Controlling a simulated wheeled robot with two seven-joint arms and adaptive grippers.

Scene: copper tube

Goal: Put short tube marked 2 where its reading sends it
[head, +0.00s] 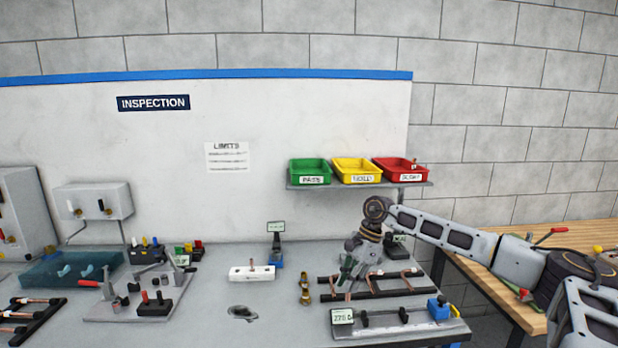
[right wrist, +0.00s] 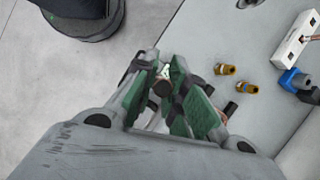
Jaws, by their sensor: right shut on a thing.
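My right gripper (head: 347,280) is in the head view above the right part of the bench, pointing down. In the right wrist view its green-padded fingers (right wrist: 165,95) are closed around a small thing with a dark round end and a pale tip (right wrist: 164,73). It is probably a short tube, but no mark is readable. A green bin marked PASS (head: 311,180), a yellow bin (head: 357,180) and a red bin (head: 402,180) stand on a shelf behind. A meter display (head: 343,317) reads about 270. My left gripper is out of view.
A white block (head: 240,273) holds an upright copper piece. Brass fittings (head: 305,290) stand beside it. A dark rack (head: 385,292) holds bent copper tubes. A bar fixture with a blue end (head: 439,308) lies in front. A small piece shows in the red bin.

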